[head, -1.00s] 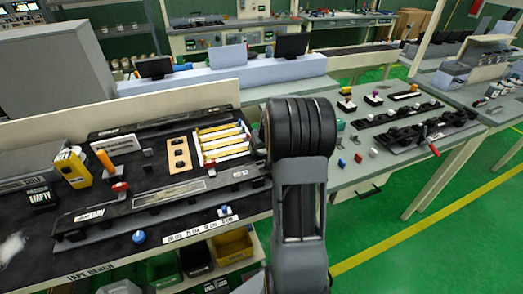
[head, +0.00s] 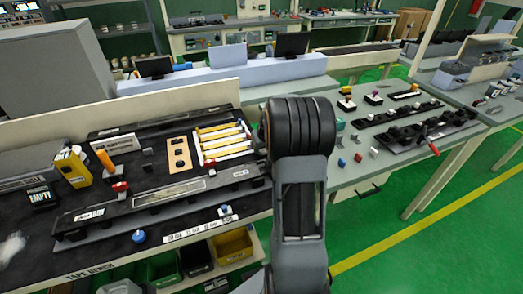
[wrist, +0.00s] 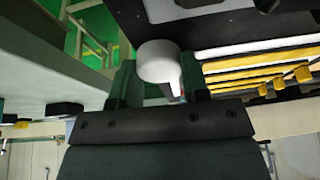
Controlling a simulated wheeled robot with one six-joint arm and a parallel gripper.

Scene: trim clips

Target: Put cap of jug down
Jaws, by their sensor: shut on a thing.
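In the wrist view my gripper (wrist: 158,82) is shut on a white, rounded piece (wrist: 158,58), which looks like the jug's cap. The piece sits between the two dark fingers and sticks out beyond their tips. In the head view my arm hides the gripper and the piece. A yellow container (head: 72,168) stands at the left of the dark bench; I cannot tell whether it is the jug.
The dark bench (head: 160,210) carries black rails, an orange cylinder (head: 105,160) and a rack of yellow-and-white strips (head: 224,140). A grey-green table (head: 385,175) with black fixtures and small coloured pieces stands at the right. Some tabletop there is clear.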

